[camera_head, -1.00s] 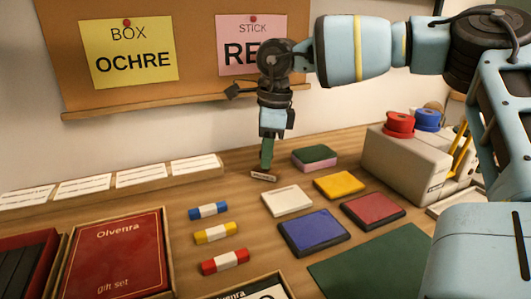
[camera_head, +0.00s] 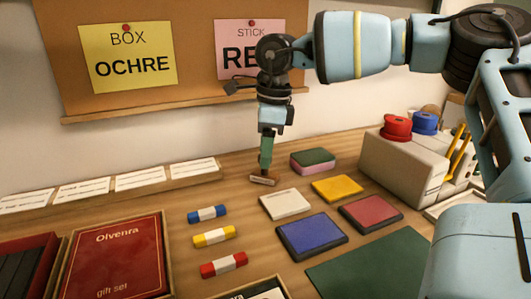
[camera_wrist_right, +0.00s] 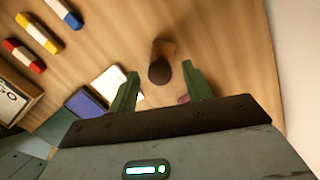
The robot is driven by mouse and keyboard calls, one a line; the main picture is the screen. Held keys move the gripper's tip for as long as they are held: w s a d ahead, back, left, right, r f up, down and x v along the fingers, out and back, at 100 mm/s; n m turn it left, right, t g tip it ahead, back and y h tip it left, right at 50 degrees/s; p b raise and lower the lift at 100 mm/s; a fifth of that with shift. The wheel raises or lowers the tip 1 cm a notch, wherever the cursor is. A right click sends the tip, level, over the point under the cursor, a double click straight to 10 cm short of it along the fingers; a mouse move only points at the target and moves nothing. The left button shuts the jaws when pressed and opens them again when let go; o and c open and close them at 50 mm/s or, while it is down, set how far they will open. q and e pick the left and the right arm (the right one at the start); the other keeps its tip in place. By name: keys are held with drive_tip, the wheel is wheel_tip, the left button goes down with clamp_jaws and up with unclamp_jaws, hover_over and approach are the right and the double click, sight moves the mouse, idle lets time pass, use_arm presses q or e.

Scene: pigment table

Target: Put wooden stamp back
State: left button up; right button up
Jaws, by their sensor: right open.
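The wooden stamp (camera_head: 263,181) stands on the wooden table at the back, just behind the white pad. In the right wrist view the stamp (camera_wrist_right: 160,68) shows from above, a brown block with a dark rounded handle. My right gripper (camera_head: 266,168) points down over it, its green fingers partly hiding the handle in the head view. In the right wrist view the fingers (camera_wrist_right: 160,87) are spread apart with a gap on both sides of the handle. My left gripper is in neither view.
Near the stamp lie a white pad (camera_head: 286,204), a yellow pad (camera_head: 338,188), a blue pad (camera_head: 311,236), a red pad (camera_head: 371,212) and a green-and-pink block (camera_head: 313,160). A grey box (camera_head: 400,168) stands at right. Bare table lies left of the stamp.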

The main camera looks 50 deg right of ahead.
sight(272, 173)
wheel_tip(272, 173, up, 10)
drive_tip(key=s+p, duration=0.1)
drive_tip(key=p, duration=0.1)
drive_tip(key=shift+d+r, duration=0.25)
drive_tip(key=shift+d, duration=0.2)
